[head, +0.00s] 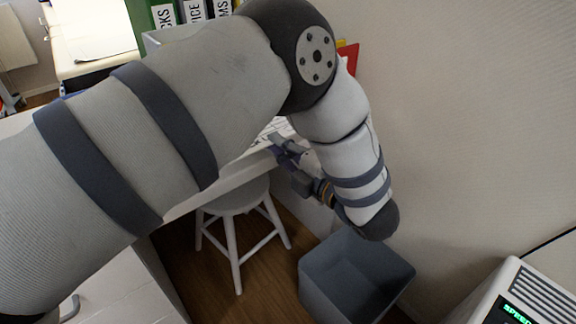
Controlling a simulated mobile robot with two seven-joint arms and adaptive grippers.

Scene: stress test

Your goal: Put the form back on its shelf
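A white sheet with dark printed marks (274,130) shows in part on the white desk, beside my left gripper; I cannot tell whether it is the form. My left gripper (276,147) is low over the desk's near edge, its fingers pointing left. It is small and partly covered by its own wrist, so I cannot tell if it is open or holds anything. No shelf is clearly visible; my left arm covers much of the desk. My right gripper is out of view.
Green and dark labelled binders (192,12) stand at the back. A red and yellow item (349,56) is behind my arm. A white stool (237,202), a grey bin (340,262) and a device with a green display (528,300) are in front. A wall closes the right side.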

